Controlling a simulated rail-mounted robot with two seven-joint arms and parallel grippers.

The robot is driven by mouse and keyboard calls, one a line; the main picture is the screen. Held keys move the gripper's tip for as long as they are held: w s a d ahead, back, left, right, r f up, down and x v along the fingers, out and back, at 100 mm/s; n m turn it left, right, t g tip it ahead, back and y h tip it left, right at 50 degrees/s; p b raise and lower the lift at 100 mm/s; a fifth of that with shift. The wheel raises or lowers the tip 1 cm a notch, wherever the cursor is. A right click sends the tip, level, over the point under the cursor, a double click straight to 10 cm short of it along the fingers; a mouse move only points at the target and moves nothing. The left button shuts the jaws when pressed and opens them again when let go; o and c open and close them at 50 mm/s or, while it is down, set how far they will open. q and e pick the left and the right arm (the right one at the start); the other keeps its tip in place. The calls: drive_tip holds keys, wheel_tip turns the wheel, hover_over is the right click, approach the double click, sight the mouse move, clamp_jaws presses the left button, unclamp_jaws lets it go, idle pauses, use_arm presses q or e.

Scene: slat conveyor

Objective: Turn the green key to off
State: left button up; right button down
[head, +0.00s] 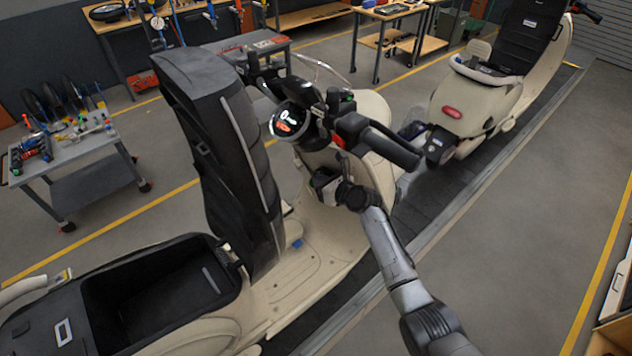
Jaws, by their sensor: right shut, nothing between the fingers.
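A cream scooter (310,255) stands on the slat conveyor, with its black seat tipped upright and the storage bay below open. Its round lit dash (290,121) sits at the handlebar. My right gripper (318,178) is at the steering column just below the dash and handlebar. It is shut, with nothing seen between its fingers. I cannot make out the green key; the gripper and handlebar may cover it. A small green spot (347,96) shows on the handlebar, but I cannot tell what it is. My left gripper is not in view.
The raised seat (222,150) stands left of the column, and the black handlebar grip (393,150) juts out above my right wrist. A second scooter (462,110) stands further along the conveyor (440,195). A tool cart (85,175) is at left.

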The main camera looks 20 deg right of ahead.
drive_tip(key=shift+s+f, duration=0.15)
drive_tip(key=shift+f, duration=0.85)
drive_tip(key=r+p+v, duration=0.1)
drive_tip(key=p+v, duration=0.7)
drive_tip(key=shift+r+p, duration=0.4)
drive_tip(key=shift+r, duration=0.1)
idle(0.8)
idle(0.4)
